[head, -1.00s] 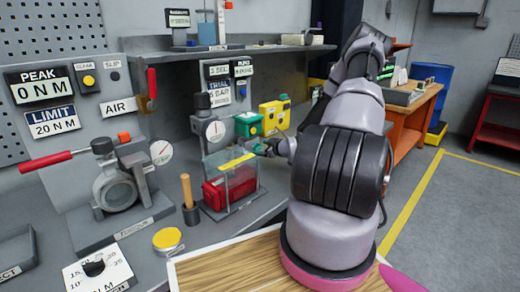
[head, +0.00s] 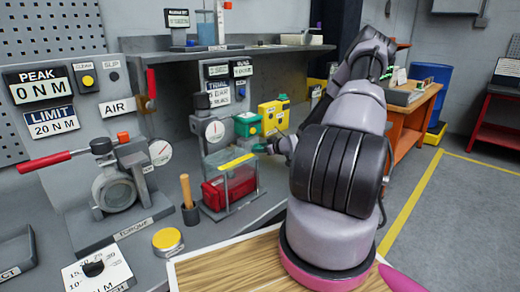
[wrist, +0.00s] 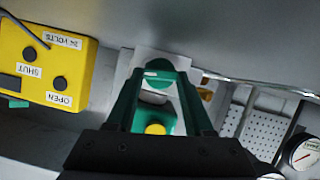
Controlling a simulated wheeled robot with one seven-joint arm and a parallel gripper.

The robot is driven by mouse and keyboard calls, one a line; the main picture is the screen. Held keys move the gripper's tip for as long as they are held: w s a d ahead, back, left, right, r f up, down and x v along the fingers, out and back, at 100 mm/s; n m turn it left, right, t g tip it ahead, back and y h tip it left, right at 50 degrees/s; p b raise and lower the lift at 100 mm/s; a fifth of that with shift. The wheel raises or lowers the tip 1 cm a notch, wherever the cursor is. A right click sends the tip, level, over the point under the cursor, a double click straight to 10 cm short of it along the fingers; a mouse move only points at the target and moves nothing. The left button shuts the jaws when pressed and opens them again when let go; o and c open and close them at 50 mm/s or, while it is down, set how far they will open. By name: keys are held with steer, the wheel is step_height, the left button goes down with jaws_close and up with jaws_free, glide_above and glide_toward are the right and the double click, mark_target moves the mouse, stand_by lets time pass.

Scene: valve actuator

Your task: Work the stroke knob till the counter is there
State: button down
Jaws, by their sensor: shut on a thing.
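My gripper (head: 268,147) is at the right side of the valve test stand (head: 214,132) in the head view, beside the clear guard with the yellow top edge (head: 237,161). In the wrist view its green fingers (wrist: 159,70) come together at the tips, shut on a small part that they mostly hide. I take this part to be the stroke knob. A green box with a yellow button (wrist: 155,128) shows between the fingers. Small display plates (head: 219,90) stand on the panel above the stand. Their figures are too small to read, so I cannot tell the count.
A yellow control box (wrist: 45,65) marked SHUT and OPEN lies left in the wrist view. It also stands behind the gripper in the head view (head: 273,114). A red block (head: 226,190) sits inside the guard. A shelf (head: 230,52) overhangs the bench.

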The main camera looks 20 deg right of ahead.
steer(key=shift+d+m+y, duration=0.1)
steer(key=shift+m+y, duration=0.3)
steer(key=shift+m, duration=0.4)
steer(key=shift+c, duration=1.4)
jaws_free()
steer(key=v, duration=1)
steer(key=shift+s+d+r, duration=0.2)
steer(key=shift+s+r, duration=0.05)
steer(key=shift+r+g, duration=0.1)
steer(key=shift+g, duration=0.2)
